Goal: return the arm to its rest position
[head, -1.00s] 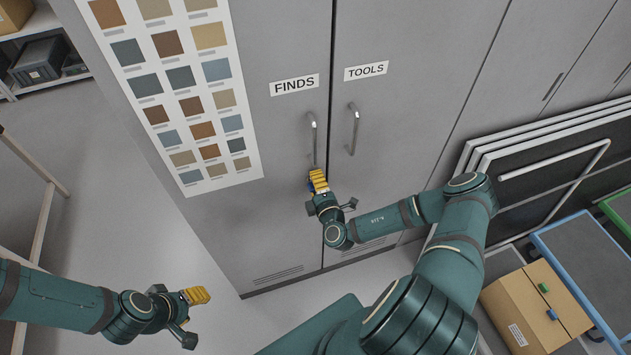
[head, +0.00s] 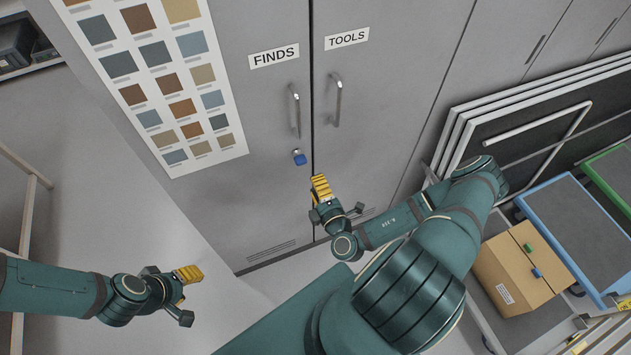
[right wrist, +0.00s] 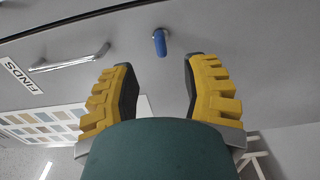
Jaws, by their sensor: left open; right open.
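My right gripper (head: 320,188) is in front of the grey cabinet's lower doors, below the door handles. In the right wrist view its yellow fingers (right wrist: 160,95) are spread apart with nothing between them.
The cabinet doors carry a FINDS label (head: 274,56) and a TOOLS label (head: 347,39), with handles (head: 295,110) and (head: 336,100). A colour chart (head: 165,85) hangs at left. A cardboard box (head: 515,268) and framed screens stand at right.

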